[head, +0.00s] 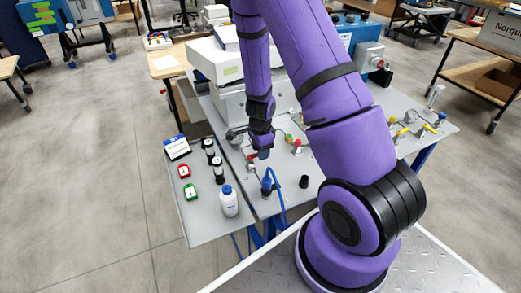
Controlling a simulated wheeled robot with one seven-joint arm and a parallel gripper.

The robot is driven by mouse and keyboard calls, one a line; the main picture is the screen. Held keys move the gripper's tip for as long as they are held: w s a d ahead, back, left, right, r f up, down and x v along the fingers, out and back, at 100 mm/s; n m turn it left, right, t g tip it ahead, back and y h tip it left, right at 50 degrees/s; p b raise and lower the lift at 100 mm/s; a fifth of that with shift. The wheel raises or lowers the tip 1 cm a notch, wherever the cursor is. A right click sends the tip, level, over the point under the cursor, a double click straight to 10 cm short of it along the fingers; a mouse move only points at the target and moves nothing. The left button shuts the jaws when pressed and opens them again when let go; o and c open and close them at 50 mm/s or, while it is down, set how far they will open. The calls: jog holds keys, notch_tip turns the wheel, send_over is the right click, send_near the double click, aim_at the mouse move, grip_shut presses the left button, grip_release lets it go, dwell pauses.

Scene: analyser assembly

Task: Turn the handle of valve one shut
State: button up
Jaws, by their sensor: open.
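My gripper (260,148) is at the end of the purple arm, pointing down over the middle of the grey table (232,218). It is small and dark here, open, with nothing seen in it. On the right side of the table are two yellow lever handles, one on the left (402,131) and one on the right (430,128), apart from my gripper. No label shows which is valve one. My arm hides part of the table between.
A white bottle (229,203) with a blue cap, dark vials (218,172), and red (184,171) and green (190,191) items stand at front left. A blue hose (281,195) loops near a black cup (304,182). A white analyser (222,65) stands behind.

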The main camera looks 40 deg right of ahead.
notch_tip(320, 180, up, 11)
dwell(0.6)
jog(key=shift+f, duration=0.1)
